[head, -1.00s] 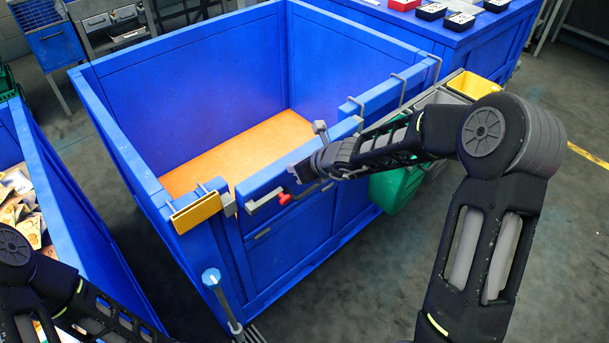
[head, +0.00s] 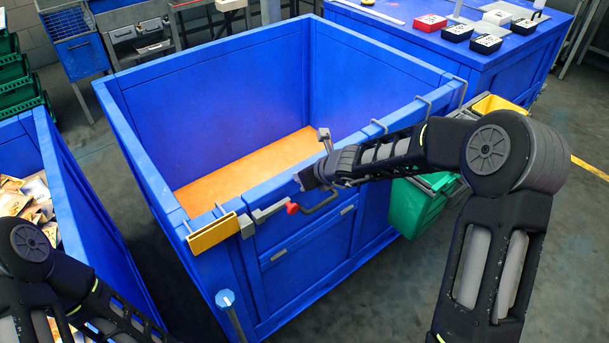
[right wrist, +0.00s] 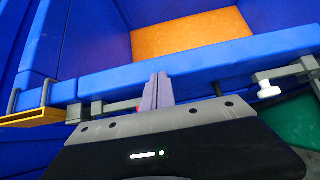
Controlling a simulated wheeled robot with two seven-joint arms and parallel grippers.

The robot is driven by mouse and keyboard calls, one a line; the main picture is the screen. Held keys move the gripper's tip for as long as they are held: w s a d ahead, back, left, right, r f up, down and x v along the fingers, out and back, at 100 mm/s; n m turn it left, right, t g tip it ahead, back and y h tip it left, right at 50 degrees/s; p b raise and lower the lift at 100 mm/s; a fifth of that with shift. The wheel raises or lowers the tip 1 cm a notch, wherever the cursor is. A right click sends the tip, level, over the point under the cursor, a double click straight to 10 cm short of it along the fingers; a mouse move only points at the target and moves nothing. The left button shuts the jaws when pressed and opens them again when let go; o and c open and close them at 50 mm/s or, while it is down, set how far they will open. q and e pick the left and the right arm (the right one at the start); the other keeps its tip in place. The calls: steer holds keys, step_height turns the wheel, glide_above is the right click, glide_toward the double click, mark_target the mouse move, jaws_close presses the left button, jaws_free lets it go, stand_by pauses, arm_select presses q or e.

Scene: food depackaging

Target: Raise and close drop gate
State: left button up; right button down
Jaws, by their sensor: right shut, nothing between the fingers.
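The blue drop gate (head: 300,240) is in the front wall of a large blue bin (head: 150,165). Its top edge looks nearly in line with the rest of the rim. A grey latch bar (head: 270,211) with a red knob (head: 292,208) sits on the gate's outer face, beside a yellow plate (head: 212,233) at the left corner. My right gripper (head: 303,180) is at the gate's top edge. In the right wrist view its fingers (right wrist: 158,90) are shut and empty, pointing at the blue rail; contact is unclear. My left gripper is out of view.
The bin's orange floor (head: 250,170) is bare. A green container (head: 412,208) hangs at the bin's right side. Another blue bin (head: 75,215) with packages stands at the left. A blue table (head: 430,50) with several small boxes stands behind.

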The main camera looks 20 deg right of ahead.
steer(key=shift+w+a+r, duration=0.45)
steer(key=shift+a+r, duration=0.05)
steer(key=shift+r, duration=0.25)
steer(key=s+d+r+p, duration=0.3)
steer(key=s, duration=0.3)
steer(key=shift+s+r, duration=0.15)
steer(key=shift+r, duration=0.25)
